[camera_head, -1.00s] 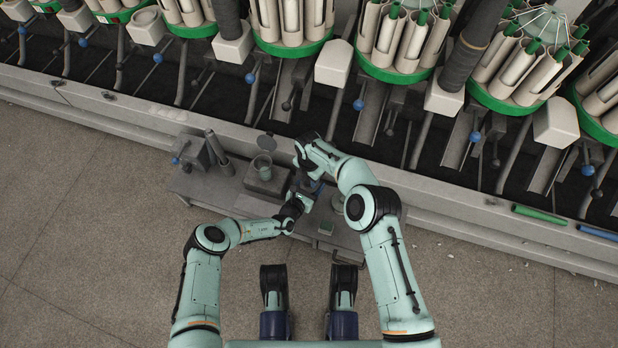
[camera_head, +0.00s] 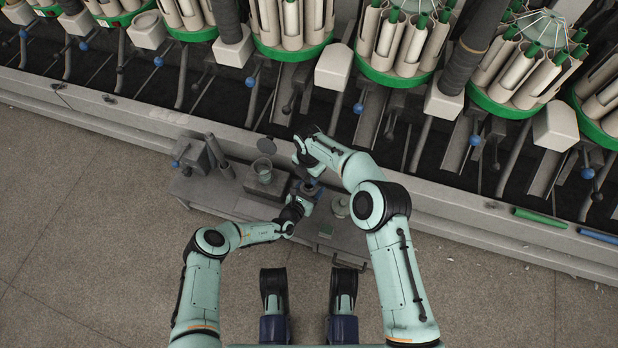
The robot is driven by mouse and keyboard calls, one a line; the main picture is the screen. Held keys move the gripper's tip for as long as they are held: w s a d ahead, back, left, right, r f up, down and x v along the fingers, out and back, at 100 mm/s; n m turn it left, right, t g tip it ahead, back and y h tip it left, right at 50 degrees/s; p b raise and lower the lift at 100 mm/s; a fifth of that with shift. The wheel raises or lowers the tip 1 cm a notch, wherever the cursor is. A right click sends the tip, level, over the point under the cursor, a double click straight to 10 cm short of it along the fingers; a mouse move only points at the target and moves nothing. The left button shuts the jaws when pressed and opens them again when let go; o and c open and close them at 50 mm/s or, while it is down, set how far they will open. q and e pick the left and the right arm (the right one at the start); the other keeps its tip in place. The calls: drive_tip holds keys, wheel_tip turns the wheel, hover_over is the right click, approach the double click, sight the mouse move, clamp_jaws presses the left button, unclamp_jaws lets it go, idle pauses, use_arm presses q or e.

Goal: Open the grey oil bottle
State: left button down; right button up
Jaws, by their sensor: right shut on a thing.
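The grey oil bottle cannot be made out clearly; what may be it is a small bluish-grey patch between my two grippers over the bench. My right gripper (camera_head: 304,173) reaches in from above and is shut, seemingly on the bottle's cap, which its own wrist hides. My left gripper (camera_head: 306,193) is just below and close to it, at the same spot. Its fingers are too small and covered to show whether they are open or shut.
A pale round item (camera_head: 341,206) is beside my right arm. The winder's ledge (camera_head: 450,197) runs behind.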

use_arm(q)
drive_tip(key=shift+c, duration=0.2)
unclamp_jaws()
